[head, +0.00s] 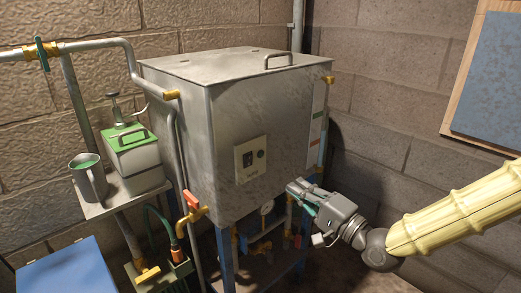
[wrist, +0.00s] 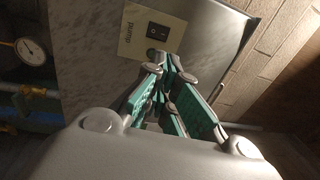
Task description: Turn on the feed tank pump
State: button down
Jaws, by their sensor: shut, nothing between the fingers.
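The feed tank (head: 265,115) is a large grey metal box on blue legs in the head view. A cream pump panel (head: 251,160) sits on its front, with a dark switch (head: 248,158) and a small round dark part beside it. In the wrist view the panel (wrist: 135,42) reads "Pump" and carries a black rocker switch (wrist: 158,32). I cannot tell which side of the rocker is pressed. My gripper (head: 291,187) is shut and empty, to the lower right of the panel. In the wrist view its fingertips (wrist: 172,65) appear just below the switch; contact is not visible.
A pressure gauge (head: 267,207) and pipes lie under the tank. A shelf (head: 118,197) holds a jug (head: 89,178) and a green-topped canister (head: 134,158). A blue box (head: 62,270) stands lower left.

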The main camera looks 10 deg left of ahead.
aim_at(253, 155)
jog(key=shift+s+a+r, duration=0.1)
jog(key=shift+s+r, duration=0.2)
jog(key=shift+r, duration=0.15)
jog(key=p+x, duration=0.1)
jog(key=x, duration=1.3)
jog(key=shift+s+a+p, duration=0.1)
jog(key=shift+p, duration=0.25)
jog(key=shift+r, duration=0.1)
